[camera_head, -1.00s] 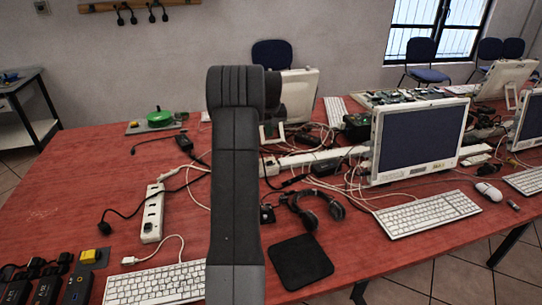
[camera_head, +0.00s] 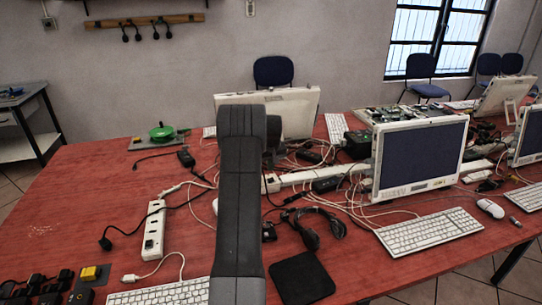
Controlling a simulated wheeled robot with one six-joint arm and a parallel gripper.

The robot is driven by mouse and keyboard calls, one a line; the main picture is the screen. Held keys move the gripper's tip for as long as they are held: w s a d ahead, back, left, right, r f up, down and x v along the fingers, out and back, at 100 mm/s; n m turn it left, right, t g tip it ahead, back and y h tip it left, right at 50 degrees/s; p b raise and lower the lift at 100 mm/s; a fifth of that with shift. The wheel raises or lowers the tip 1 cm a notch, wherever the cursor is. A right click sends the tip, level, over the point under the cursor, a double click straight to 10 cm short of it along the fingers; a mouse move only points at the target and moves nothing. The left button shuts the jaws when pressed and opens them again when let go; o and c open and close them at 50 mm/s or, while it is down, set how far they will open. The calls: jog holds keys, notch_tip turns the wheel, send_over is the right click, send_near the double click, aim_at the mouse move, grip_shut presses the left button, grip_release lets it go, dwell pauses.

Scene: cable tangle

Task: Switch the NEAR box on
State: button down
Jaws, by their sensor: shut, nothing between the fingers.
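A box with a yellow part on a dark grey plate (camera_head: 88,274) sits at the near left of the red table; its lower part is cut off by the picture edge. I take it for the near box. A second box with a round green part (camera_head: 161,132) on a grey plate stands at the far left of the table. I cannot tell the switch state of either. My grey arm rises through the middle of the picture, to the right of both boxes. My gripper is not in view.
Black power adapters (camera_head: 38,287) crowd the near left corner. A white power strip (camera_head: 153,229), a keyboard (camera_head: 160,294), headphones (camera_head: 320,228) and a black pad (camera_head: 302,279) lie around my arm. Cables cross the table's middle. The left of the red table (camera_head: 70,195) is clear.

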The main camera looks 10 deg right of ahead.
aim_at(272, 178)
jog(key=f, duration=0.4)
jog(key=shift+d+p, duration=0.3)
